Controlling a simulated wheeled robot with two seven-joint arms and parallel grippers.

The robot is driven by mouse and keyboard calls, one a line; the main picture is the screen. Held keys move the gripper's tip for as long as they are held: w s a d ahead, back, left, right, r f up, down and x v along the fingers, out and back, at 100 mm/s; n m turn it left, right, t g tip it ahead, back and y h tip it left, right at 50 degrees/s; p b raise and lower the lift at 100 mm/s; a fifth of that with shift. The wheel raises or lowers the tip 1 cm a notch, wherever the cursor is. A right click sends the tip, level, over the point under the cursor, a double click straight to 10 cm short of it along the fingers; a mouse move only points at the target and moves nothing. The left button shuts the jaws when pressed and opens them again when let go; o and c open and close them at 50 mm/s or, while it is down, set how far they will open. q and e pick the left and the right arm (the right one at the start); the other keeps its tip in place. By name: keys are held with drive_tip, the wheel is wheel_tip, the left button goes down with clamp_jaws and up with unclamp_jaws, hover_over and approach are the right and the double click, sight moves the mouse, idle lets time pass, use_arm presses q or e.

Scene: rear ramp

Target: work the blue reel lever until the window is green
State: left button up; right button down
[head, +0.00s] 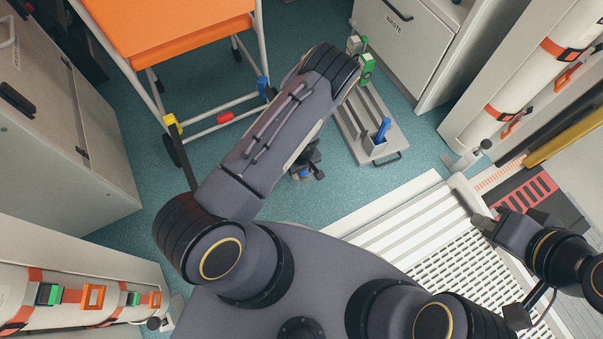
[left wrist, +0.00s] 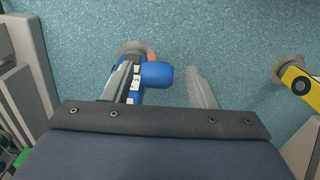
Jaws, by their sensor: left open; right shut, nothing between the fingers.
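A blue reel (left wrist: 131,92) with white marks stands on the floor in the left wrist view. Its blue lever (left wrist: 157,75) sticks out to the right, between the fingers of my left gripper (left wrist: 164,72). The fingers are open, and the left one overlaps the reel body. I cannot tell whether either finger touches it. A small orange patch (left wrist: 151,56) shows by the reel; I see no green on it. In the head view, my left gripper (head: 304,160) is mostly hidden under my forearm. My right gripper (head: 482,222) is shut and empty over the ramp.
A yellow reel (left wrist: 300,82) stands to the right in the left wrist view. An orange-topped trolley (head: 180,38) is at the upper left. A grey floor plate (head: 350,120) with a blue lever (head: 383,130) lies right of my forearm.

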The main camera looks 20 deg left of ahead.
use_arm(q)
wheel_tip(320, 180, down, 2)
drive_tip(key=shift+f, duration=0.1)
drive_tip(key=shift+w+f+b, duration=0.1)
drive_tip(key=shift+f+b, duration=0.05)
drive_tip(key=shift+b, duration=0.15)
drive_tip(key=shift+w+d, duration=0.1)
drive_tip(key=shift+d, duration=0.05)
drive_tip(key=shift+c, duration=1)
clamp_jaws()
